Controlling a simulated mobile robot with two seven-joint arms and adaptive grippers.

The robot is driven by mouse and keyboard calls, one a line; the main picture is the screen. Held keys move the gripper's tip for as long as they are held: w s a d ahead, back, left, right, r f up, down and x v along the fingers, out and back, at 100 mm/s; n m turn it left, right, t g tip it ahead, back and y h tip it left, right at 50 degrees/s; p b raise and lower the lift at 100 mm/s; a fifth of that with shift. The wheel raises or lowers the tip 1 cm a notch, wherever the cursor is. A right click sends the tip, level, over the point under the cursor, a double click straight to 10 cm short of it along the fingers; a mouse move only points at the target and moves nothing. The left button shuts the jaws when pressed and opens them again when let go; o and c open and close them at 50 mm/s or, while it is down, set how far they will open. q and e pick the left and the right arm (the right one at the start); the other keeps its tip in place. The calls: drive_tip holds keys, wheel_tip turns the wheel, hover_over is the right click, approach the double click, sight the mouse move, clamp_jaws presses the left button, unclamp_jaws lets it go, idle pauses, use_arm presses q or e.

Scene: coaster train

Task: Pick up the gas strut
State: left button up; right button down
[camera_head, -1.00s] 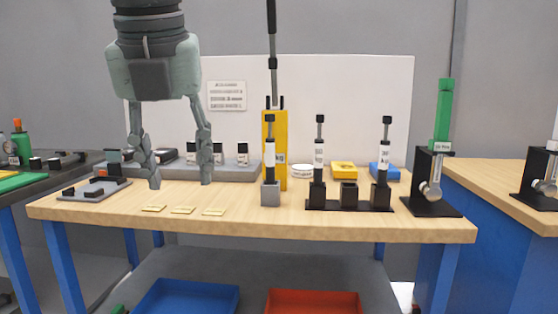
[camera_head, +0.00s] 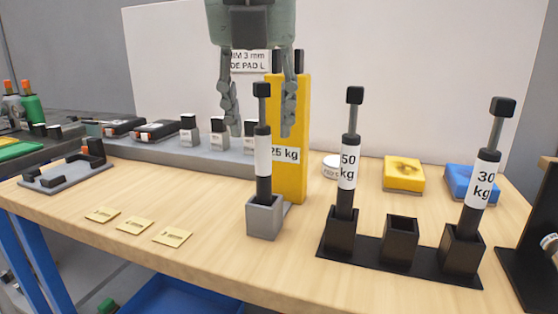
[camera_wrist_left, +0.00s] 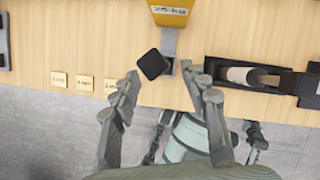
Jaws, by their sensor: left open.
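A gas strut (camera_head: 263,160) with a black body, white band and black end cap stands upright in a grey block holder (camera_head: 267,217). Its square black cap (camera_wrist_left: 152,64) shows from above in the left wrist view. Two more struts, marked 50 kg (camera_head: 347,170) and 30 kg (camera_head: 483,185), stand in a black rack (camera_head: 340,257). My left gripper (camera_head: 261,130) is open and empty, pointing down, with its fingers on either side of the grey-holder strut in the head view. In the wrist view the cap lies just beyond the gap between the fingertips (camera_wrist_left: 160,80). My right gripper is not in view.
A yellow block marked 25 kg (camera_head: 291,130) stands close behind the grey holder. The rack's middle socket (camera_head: 399,238) is empty. A yellow pad (camera_head: 404,173) and blue pad (camera_head: 467,182) lie behind it. Small yellow plates (camera_head: 135,226) lie front left, near bare wood.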

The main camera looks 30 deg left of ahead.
sight(263, 157)
use_arm(q)
drive_tip(key=x, duration=0.6)
drive_tip(key=shift+s+d+f+p, duration=0.15)
drive_tip(key=shift+s+f+p, duration=0.05)
drive_tip(key=shift+f+p, duration=0.2)
drive_tip(key=shift+w+f, duration=0.1)
drive_tip(key=shift+f, duration=0.1)
clamp_jaws()
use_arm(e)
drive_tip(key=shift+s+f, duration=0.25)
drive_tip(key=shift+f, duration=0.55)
